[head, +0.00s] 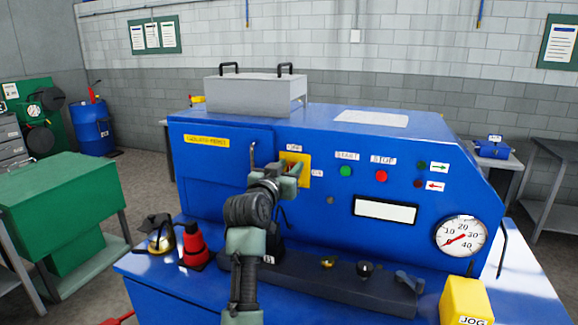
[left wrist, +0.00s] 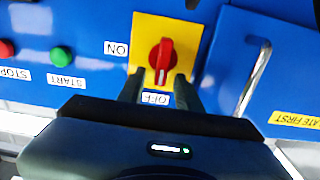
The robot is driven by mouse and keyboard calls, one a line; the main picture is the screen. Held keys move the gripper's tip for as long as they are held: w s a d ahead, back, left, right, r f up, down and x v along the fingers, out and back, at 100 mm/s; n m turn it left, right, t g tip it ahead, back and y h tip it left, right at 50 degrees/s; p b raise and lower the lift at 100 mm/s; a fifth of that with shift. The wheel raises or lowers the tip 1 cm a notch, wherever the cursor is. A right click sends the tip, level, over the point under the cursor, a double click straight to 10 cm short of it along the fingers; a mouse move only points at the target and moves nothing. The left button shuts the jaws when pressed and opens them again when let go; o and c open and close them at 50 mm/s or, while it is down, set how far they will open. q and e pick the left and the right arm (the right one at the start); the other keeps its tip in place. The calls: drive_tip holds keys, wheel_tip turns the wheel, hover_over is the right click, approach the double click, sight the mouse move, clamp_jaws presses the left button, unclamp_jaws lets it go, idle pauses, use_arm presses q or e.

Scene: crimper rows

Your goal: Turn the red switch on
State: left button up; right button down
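The red switch (left wrist: 161,60) is a rotary knob on a yellow plate (left wrist: 142,27) on the front of the blue machine. In the left wrist view its handle stands vertical, with its white mark towards the OFF label (left wrist: 156,98). The ON label (left wrist: 116,48) is at the plate's left there. My left gripper (left wrist: 157,88) is open, its two fingers apart near the OFF side of the knob; I cannot tell whether they touch it. In the head view my left gripper (head: 291,172) covers the knob, with part of the yellow plate showing. My right gripper is out of view.
A green START button (head: 346,171) and red STOP button (head: 381,176) are right of the switch. A curved metal handle (left wrist: 255,82) is close beside it.

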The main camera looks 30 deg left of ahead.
use_arm(q)
drive_tip(key=c, duration=0.5)
clamp_jaws()
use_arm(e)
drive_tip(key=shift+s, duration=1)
